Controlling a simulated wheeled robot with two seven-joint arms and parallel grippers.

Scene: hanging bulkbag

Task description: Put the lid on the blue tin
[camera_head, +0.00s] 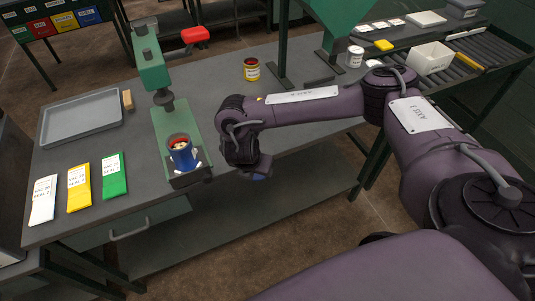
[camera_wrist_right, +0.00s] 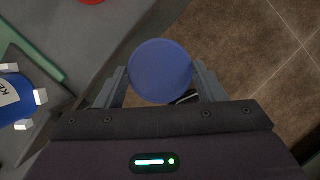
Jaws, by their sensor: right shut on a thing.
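The tin's side also shows at the left edge of the right wrist view (camera_wrist_right: 12,98). My right gripper (camera_head: 260,174) is to the right of the tin, near the table's front edge. In the right wrist view my right gripper (camera_wrist_right: 161,80) is shut on the round blue lid (camera_wrist_right: 160,70), apart from the tin. My left gripper is in neither view.
The green press (camera_head: 152,72) with a red handle (camera_head: 195,34) rises behind the tin. A grey tray (camera_head: 82,117) and white, yellow and green packets (camera_head: 78,187) lie to the left. The tabletop (camera_head: 225,83) between is bare.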

